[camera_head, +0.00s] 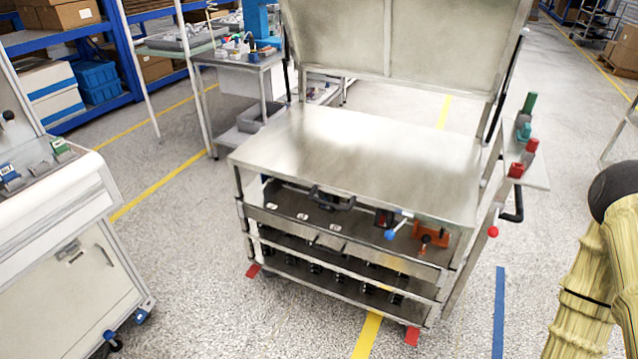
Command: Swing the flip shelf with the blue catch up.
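A steel cart (350,160) stands in the middle with a flat top and an upright panel (400,35) behind it. A blue ball knob (389,234) sits on a short lever at the cart's front, beside an orange part (430,238). A red ball knob (493,231) is at the cart's right side, below a small level side shelf (537,172) that bears red and green blocks. I cannot tell which panel the blue knob belongs to, and no hanging flip shelf shows clearly. My gripper is not in view; only part of my arm shows at the right edge.
A white cabinet (60,230) on casters stands at the left. A workbench (235,62) and blue racks (120,50) are behind. Red feet or markers (412,336) lie at the cart's base. The floor right of the cart is open, with a blue line (498,310).

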